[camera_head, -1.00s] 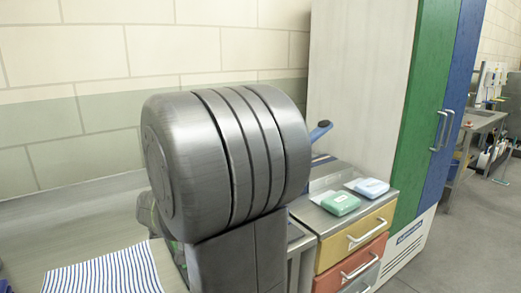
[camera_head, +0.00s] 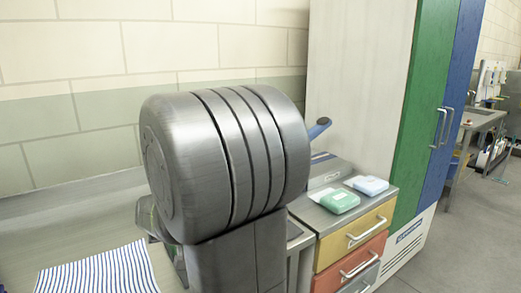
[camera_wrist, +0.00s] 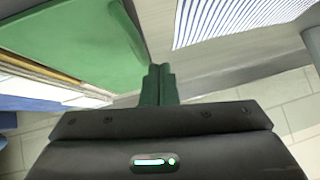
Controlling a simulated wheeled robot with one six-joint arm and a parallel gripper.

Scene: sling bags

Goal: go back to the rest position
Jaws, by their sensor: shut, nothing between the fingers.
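My gripper (camera_wrist: 158,85) shows in the wrist view with its green fingers together and nothing between them. It is clear of the striped cloth (camera_wrist: 235,20), which is at the upper right there. In the head view my large grey arm links fill the middle, and the gripper cannot be made out. The blue-and-white striped cloth (camera_head: 98,272) lies on the grey table at the lower left of that view.
A green surface (camera_wrist: 75,45) fills the wrist view's upper left. Right of my arm, a drawer unit (camera_head: 352,238) carries a green packet (camera_head: 339,202) and a pale blue packet (camera_head: 370,186). A tall cabinet (camera_head: 408,130) stands behind. Bare table (camera_head: 65,215) shows at left.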

